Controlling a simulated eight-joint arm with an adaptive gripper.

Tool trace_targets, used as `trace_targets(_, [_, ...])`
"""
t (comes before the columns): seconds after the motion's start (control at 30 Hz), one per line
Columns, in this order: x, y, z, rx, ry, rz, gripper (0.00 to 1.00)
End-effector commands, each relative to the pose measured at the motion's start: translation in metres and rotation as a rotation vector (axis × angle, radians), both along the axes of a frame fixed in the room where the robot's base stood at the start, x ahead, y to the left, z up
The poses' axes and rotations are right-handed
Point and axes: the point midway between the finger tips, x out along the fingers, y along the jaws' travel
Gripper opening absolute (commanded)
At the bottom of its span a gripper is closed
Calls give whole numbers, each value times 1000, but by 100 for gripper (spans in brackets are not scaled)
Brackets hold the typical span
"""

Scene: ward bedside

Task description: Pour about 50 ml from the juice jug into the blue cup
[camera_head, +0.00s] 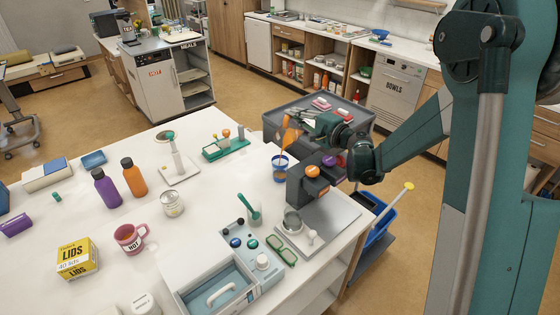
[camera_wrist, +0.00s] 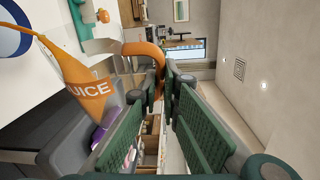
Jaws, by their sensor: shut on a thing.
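My gripper (camera_head: 308,123) is shut on the jug's handle; the handle passes between the green fingers (camera_wrist: 163,82) in the wrist view. The cup stands upright on the white table.
A dark dispenser-like machine (camera_head: 312,186) stands close right of the cup. A green rack (camera_head: 226,149) lies behind left, and a stand with a white post (camera_head: 178,165) is further left. A grey cart (camera_head: 335,110) is behind my gripper. Bare table lies left of the cup.

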Motion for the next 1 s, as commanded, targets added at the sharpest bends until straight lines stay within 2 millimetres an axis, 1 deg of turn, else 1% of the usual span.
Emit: trace_targets(1.0, [-3, 1, 2, -9, -29, 0, 0])
